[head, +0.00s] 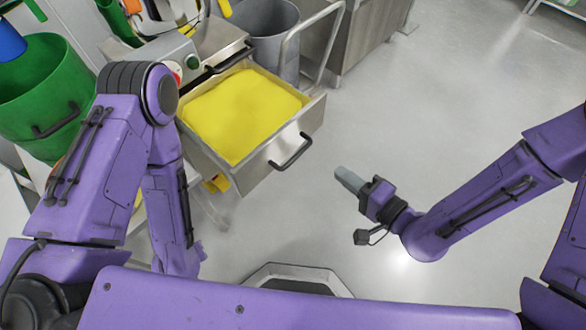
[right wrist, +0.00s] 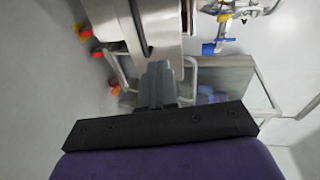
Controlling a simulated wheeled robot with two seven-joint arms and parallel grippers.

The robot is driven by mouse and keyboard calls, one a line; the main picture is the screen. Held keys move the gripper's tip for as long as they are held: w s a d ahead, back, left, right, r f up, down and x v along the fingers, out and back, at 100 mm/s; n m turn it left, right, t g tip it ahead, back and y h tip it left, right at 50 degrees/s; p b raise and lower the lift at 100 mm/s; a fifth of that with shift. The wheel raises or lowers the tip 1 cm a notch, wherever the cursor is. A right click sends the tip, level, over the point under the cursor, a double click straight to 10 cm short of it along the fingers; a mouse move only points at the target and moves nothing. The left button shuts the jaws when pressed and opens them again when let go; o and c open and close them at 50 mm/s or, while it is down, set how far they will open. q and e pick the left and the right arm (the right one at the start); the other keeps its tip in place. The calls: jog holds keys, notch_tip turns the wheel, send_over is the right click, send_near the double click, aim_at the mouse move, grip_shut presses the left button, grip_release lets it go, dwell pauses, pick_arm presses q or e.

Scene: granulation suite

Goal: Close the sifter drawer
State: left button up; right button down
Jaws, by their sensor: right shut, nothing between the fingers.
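The sifter drawer (head: 268,176) is pulled out from its machine in the head view. It is a steel box holding yellow powder, with a dark bar handle (head: 291,152) on its front face. My right gripper (head: 345,178) is shut and empty, to the right of the handle and apart from it. In the right wrist view, the shut fingers (right wrist: 158,82) point toward the drawer (right wrist: 105,22) and its dark handle (right wrist: 142,32). My left arm's upper links stand left of the drawer; its gripper does not show.
A green bin (head: 45,95) stands at the left. A grey drum (head: 262,30) and a bent metal rail (head: 312,25) are behind the drawer. A steel cabinet (head: 365,35) stands farther back. The floor right of the drawer is clear.

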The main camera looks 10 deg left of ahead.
jog(key=a+y+b, duration=0.2)
jog(key=b, duration=0.2)
send_near(281, 134)
jog(key=shift+n+y, duration=0.3)
jog(key=shift+y, duration=0.1)
jog(key=x, duration=0.6)
jog(key=shift+w+a+f, duration=0.1)
jog(key=shift+w+f, duration=0.05)
jog(key=shift+f, duration=0.15)
jog(key=shift+w+a, duration=0.15)
jog(key=shift+a, duration=0.05)
pick_arm(q)
notch_tip(281, 134, down, 6)
jog(key=shift+f, duration=0.15)
jog(key=shift+s, duration=0.1)
